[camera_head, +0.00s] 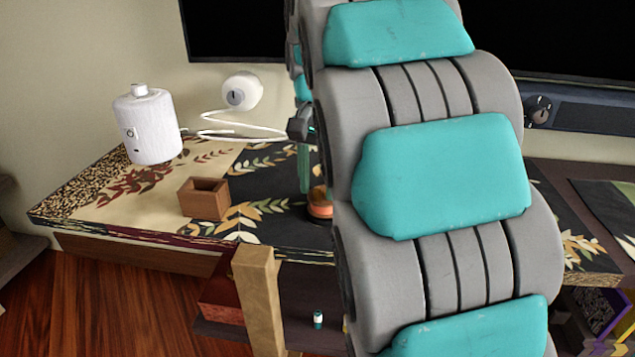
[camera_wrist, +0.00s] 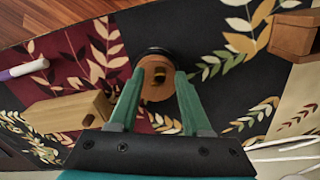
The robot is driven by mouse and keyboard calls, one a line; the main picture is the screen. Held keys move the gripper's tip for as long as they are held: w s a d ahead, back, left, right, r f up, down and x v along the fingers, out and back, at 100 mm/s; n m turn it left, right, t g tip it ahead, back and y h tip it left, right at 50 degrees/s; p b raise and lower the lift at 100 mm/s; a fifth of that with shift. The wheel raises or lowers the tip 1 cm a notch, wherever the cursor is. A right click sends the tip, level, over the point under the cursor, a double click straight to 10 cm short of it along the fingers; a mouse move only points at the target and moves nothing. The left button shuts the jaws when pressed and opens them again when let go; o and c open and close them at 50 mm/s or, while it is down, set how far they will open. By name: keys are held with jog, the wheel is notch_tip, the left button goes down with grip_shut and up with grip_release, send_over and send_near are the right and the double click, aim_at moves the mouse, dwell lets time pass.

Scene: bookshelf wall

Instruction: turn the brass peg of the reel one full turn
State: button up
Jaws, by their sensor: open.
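The reel (camera_head: 319,207) is a round orange-brown disc on a dark base, standing on the leaf-patterned tabletop (camera_head: 225,152). My arm hides its right part in the head view. In the wrist view the reel (camera_wrist: 149,88) lies between and just beyond my fingertips. A small brassy piece, apparently the peg (camera_wrist: 159,76), shows on its top, with a dark patch beside it. My gripper (camera_wrist: 161,73) is open, its two green fingers on either side of the peg with gaps. In the head view a green finger (camera_head: 304,168) points down above the reel; whether it touches is unclear.
An open wooden box (camera_head: 204,203) stands left of the reel. A white canister (camera_head: 150,126) and a round white device (camera_head: 242,89) with a looped white cord stand behind. In the wrist view a wooden block (camera_wrist: 72,112) and a white-and-purple stick (camera_wrist: 24,69) lie to the left.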

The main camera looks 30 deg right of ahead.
aim_at(317, 189)
notch_tip(317, 189, up, 8)
jog(key=shift+f+p, duration=0.15)
jog(key=shift+p, duration=0.7)
